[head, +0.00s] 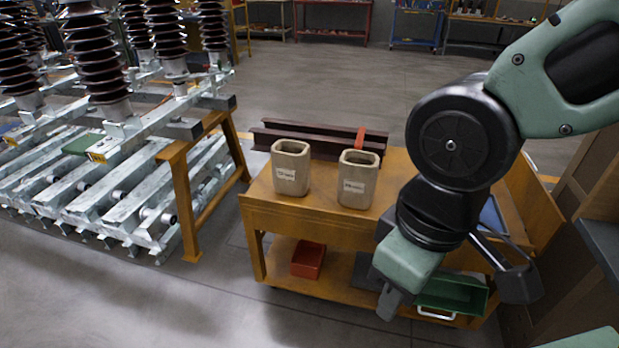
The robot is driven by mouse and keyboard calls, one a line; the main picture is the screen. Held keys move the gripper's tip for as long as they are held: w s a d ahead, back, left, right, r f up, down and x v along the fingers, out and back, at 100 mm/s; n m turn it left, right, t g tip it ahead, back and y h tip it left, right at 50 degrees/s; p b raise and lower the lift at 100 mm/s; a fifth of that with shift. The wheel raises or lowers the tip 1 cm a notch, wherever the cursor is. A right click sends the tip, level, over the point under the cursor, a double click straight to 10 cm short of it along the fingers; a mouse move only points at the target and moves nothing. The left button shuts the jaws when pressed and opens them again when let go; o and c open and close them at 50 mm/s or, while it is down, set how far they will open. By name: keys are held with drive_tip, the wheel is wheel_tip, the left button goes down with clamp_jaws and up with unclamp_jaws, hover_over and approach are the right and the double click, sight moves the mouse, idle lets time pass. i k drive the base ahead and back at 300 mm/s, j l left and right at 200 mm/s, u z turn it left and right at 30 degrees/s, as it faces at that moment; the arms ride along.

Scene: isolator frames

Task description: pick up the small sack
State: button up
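Two beige, open-topped sack-like containers with pale printed labels stand upright on the orange cart's top. The left sack (291,168) is near the cart's left end. The right sack (357,181) stands a little nearer to me, with a gap between them. They look nearly the same size, so I cannot tell which is the small one. My gripper (389,304) hangs low in front of the cart, right of and below the right sack, touching neither. Its fingers are seen from behind and overlap, so their opening is hidden.
The orange cart (262,214) has dark red beams (309,141) along its back edge. A red bin (308,259) and a green bin (452,296) are on its lower shelf. Insulator racks stand left. Open floor lies in front. A brown cabinet (596,182) is at right.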

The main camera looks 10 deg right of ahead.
sight(358, 169)
drive_tip(key=i+j+u, duration=0.1)
drive_tip(key=i+u, duration=0.45)
drive_tip(key=i+j+z, duration=0.1)
drive_tip(key=i+z, duration=0.15)
drive_tip(key=z, duration=0.15)
drive_tip(key=i+j+z, duration=0.15)
drive_tip(key=z, duration=0.2)
drive_tip(key=i+z, duration=0.15)
drive_tip(key=z, duration=0.2)
drive_tip(key=i+j+z, duration=0.15)
drive_tip(key=z, duration=0.25)
drive_tip(key=i+j+z, duration=0.1)
drive_tip(key=z, duration=0.25)
drive_tip(key=j, duration=0.1)
